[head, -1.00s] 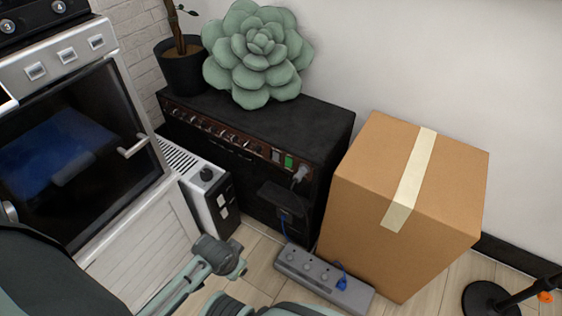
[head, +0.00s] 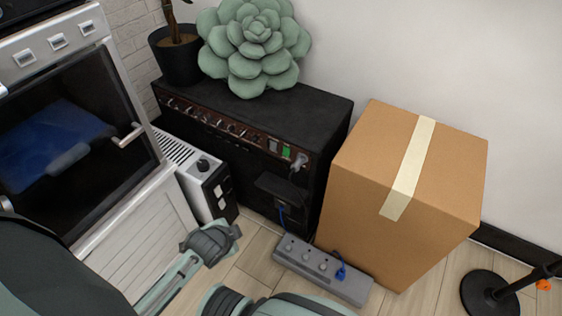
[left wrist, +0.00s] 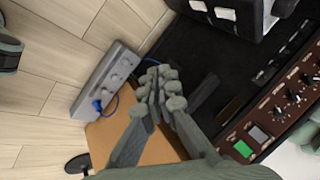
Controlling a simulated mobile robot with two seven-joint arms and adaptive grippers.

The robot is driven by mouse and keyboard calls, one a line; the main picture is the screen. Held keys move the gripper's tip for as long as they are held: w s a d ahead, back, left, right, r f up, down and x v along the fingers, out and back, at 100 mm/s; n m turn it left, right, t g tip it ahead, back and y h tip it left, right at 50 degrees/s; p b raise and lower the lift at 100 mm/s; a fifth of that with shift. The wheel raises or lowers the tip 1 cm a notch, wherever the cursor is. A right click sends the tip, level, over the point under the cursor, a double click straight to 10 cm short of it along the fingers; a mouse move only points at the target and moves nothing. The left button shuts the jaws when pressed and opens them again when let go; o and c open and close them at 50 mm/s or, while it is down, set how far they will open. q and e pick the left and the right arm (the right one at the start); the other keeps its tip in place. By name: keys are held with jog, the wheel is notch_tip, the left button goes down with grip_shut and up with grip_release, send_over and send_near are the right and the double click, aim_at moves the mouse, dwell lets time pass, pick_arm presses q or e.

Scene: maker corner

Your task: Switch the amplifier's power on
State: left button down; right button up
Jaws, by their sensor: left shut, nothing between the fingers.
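The amplifier (head: 320,121) is a black box against the wall, with a brown front panel of several knobs. At the panel's right end are a grey switch (head: 272,146) and a green switch or lamp (head: 286,152); whether either is on I cannot tell. Both show in the left wrist view, grey (left wrist: 260,134) and green (left wrist: 243,149). A grey plug (head: 299,161) sits beside them. My left gripper (head: 222,240) is shut and empty, in front of the amplifier and apart from it in the head view; its fingers (left wrist: 165,88) are together.
A power strip (head: 320,268) with a blue plug lies on the floor before the amplifier. A cardboard box (head: 390,190) stands right, a white heater (head: 192,165) and an oven (head: 75,130) left. A succulent cushion (head: 255,45) and a potted plant (head: 175,56) are on top.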

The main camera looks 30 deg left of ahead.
aim_at(286, 156)
pick_arm(q)
jog(key=w+d+r+m+t+h+b, duration=0.1)
jog(key=w+r+m+t, duration=0.3)
jog(key=m, duration=1)
jog(key=w+d+r+m+t+h+b, duration=0.1)
jog(key=r+m+t, duration=0.4)
jog(key=m, duration=1)
jog(key=shift+w+r+t+h+b, duration=0.4)
jog(key=shift+w+t+h+b, duration=0.3)
jog(key=shift+w+h+b, duration=0.5)
pick_arm(e)
notch_tip(286, 156, up, 10)
jog(key=a+t, duration=0.1)
jog(key=t, duration=0.1)
jog(key=shift+w+a, duration=0.25)
jog(key=shift+a, duration=0.05)
pick_arm(q)
jog(key=shift+w+y, duration=0.25)
jog(key=shift+y, duration=0.05)
jog(key=w, duration=0.4)
jog(key=w+f, duration=0.1)
jog(key=w, duration=0.3)
jog(key=w+d, duration=0.1)
jog(key=w, duration=0.3)
jog(key=shift+w+f, duration=0.3)
jog(key=shift+w, duration=0.6)
jog(key=shift+d+f, duration=0.1)
pick_arm(e)
jog(key=shift+f, duration=0.1)
